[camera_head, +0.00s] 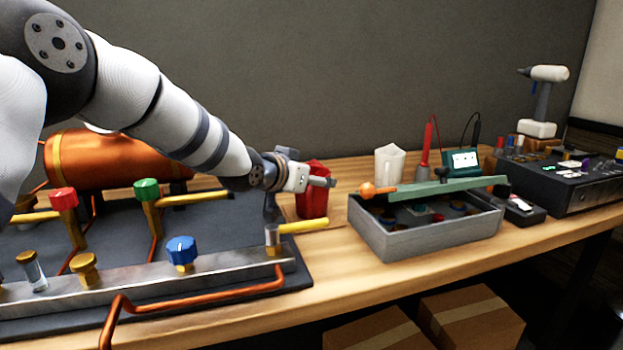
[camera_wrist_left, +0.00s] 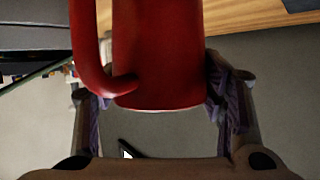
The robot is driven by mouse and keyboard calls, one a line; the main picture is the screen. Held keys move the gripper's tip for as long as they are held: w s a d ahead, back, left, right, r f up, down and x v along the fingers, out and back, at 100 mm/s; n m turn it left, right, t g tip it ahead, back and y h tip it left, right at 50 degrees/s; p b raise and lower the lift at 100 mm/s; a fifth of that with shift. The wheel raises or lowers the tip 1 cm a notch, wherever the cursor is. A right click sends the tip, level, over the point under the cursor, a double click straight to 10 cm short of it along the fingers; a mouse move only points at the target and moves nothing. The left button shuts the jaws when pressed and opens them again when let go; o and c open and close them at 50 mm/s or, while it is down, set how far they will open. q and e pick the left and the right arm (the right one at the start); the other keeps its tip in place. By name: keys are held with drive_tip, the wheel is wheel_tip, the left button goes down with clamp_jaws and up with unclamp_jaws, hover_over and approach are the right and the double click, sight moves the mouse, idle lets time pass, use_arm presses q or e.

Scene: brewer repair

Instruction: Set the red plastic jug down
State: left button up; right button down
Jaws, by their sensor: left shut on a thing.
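The red plastic jug (camera_head: 313,203) is near the middle of the workbench in the head view, just right of the brewer's dark base plate. My left gripper (camera_head: 316,182) reaches it from the left and covers part of its upper side. In the left wrist view the red jug (camera_wrist_left: 160,55) sits between the two fingers of my left gripper (camera_wrist_left: 160,95), which are shut on it. Its handle is on the left in that view. I cannot tell whether the jug's bottom touches the bench. My right gripper is not in view.
The brewer (camera_head: 215,265), with coloured knobs, copper pipes and a copper tank (camera_head: 110,160), fills the left. Bare wood (camera_head: 335,245) lies in front of the jug.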

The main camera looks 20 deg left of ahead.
use_arm(q)
drive_tip(key=o, duration=1.2)
drive_tip(key=shift+w+a, duration=0.1)
drive_tip(key=shift+w, duration=0.05)
drive_tip(key=shift+o, duration=1.1)
drive_tip(key=shift+r, duration=0.1)
drive_tip(key=shift+s+r, duration=0.2)
drive_tip(key=shift+s, duration=0.05)
drive_tip(key=p+v, duration=0.2)
drive_tip(key=v, duration=0.9)
drive_tip(key=shift+s, duration=0.35)
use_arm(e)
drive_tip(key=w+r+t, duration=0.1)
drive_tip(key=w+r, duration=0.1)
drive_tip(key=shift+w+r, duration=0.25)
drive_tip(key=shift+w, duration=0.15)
